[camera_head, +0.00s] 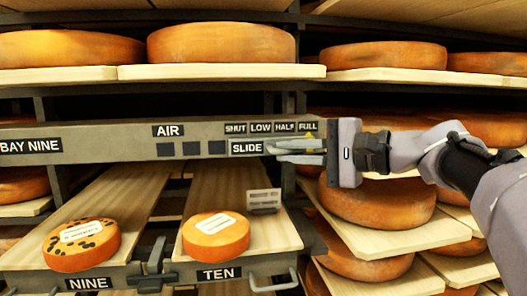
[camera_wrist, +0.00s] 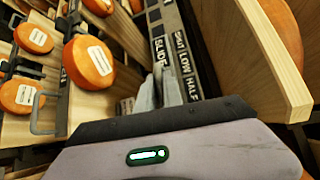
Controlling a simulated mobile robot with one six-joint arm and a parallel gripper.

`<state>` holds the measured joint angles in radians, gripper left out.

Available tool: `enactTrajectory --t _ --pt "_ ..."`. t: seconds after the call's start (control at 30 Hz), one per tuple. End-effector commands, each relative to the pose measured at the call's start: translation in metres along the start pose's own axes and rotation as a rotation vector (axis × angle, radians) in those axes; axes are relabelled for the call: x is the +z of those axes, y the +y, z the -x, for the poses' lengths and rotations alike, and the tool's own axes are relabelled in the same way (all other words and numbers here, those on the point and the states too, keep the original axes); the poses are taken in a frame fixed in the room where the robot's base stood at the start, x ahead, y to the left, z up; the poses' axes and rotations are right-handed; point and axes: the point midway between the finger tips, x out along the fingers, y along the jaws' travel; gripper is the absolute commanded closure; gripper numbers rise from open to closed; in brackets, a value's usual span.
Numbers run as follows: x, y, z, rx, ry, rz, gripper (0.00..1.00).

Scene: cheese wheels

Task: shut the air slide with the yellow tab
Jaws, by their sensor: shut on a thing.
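The air slide is set in a long grey rail (camera_head: 90,147) marked AIR and SLIDE, with a scale (camera_head: 272,128) reading SHUT, LOW, HALF, FULL from left to right. A small bit of the yellow tab (camera_head: 309,134) shows just under FULL, above my fingers. My gripper (camera_head: 280,149) reaches in from the right, its fingers shut on the tab at the rail's right end. The fingers hide most of the tab. In the wrist view my gripper (camera_wrist: 157,88) lies against the rail beside SLIDE; SHUT, LOW and HALF show, and FULL is hidden.
Two labelled cheeses, one spotted (camera_head: 81,245) and one plain (camera_head: 215,236), sit on boards NINE and TEN below the rail. A small card (camera_head: 263,199) stands by board TEN. Shelves of cheese wheels (camera_head: 222,44) are above and at right, with board edges near my arm.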

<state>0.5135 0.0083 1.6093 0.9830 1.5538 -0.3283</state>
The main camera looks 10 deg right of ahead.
Motion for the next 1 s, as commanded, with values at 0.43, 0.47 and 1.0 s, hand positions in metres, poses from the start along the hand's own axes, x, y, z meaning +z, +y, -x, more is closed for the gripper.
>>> enactTrajectory --t 0.43,0.47,1.0 --pt "0.000 0.000 0.000 0.000 0.000 0.000 1.00" --pt "0.000 0.000 0.000 0.000 0.000 0.000 1.00" --pt "0.052 0.004 -0.052 -0.001 -0.006 0.004 1.00"
